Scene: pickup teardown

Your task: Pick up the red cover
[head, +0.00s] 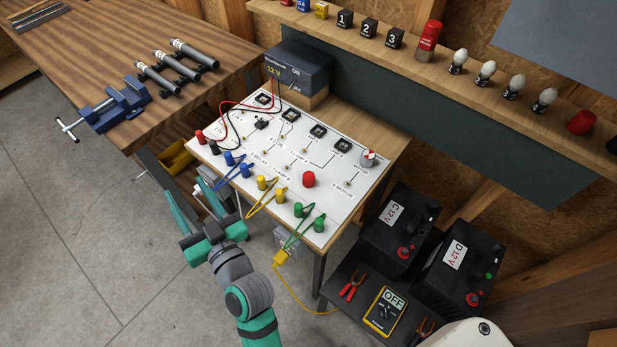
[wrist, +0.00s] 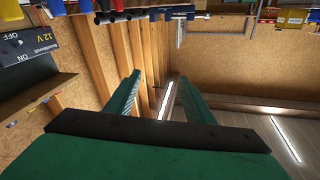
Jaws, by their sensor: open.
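Two red pieces could be the red cover. One is a short red cylinder (head: 309,179) standing on the white circuit board (head: 345,205). The other is a red dome (head: 580,122) at the right of the wall shelf; I cannot tell which is meant. My gripper (head: 184,188) is at the board's left front edge, left of and apart from both. It is open, and its green fingers show apart with nothing between them in the wrist view (wrist: 160,88). Neither red piece can be made out in the wrist view.
Coloured plugs and looped leads, such as a yellow one (head: 262,184), line the board's front edge. A 12 V supply (head: 297,68) stands behind it. The wall shelf (head: 465,88) carries bulbs and blocks. Black battery boxes (head: 398,228) stand at right; a vise (head: 115,105) is at left.

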